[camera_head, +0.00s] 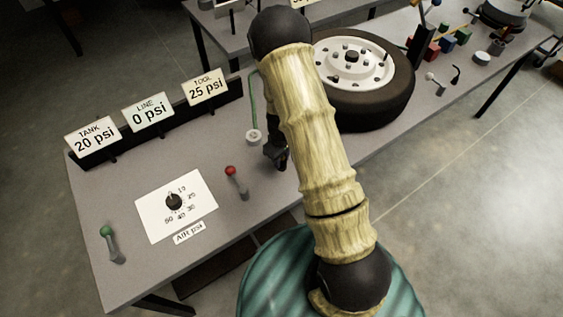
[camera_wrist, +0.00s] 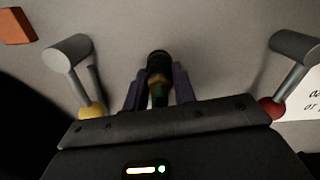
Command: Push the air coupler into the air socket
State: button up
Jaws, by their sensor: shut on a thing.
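In the wrist view, my gripper (camera_wrist: 158,88) is shut on the air coupler (camera_wrist: 160,80), a short upright piece with a dark round end, a brass band and a green part below. The coupler's dark end points away from me, close to the grey bench surface. In the head view, my gripper (camera_head: 276,156) is low over the bench, mostly hidden behind my arm. A small pale round fitting (camera_head: 253,136) with a thin green line rising from it is just left of the gripper. I cannot tell whether it is the air socket. Contact between coupler and socket cannot be seen.
A red-knobbed lever (camera_head: 231,172) stands close left of my gripper; a yellow-knobbed lever (camera_wrist: 92,108) shows in the wrist view. The bench (camera_head: 120,200) also holds an air dial (camera_head: 174,202), a green-knobbed lever (camera_head: 108,238), pressure signs (camera_head: 148,112) and a wheel (camera_head: 385,100).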

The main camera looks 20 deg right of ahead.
notch_tip(320, 180, up, 10)
jog(key=shift+r+b, duration=0.1)
jog(key=shift+b, duration=0.5)
jog(key=shift+w, duration=0.1)
dwell(0.4)
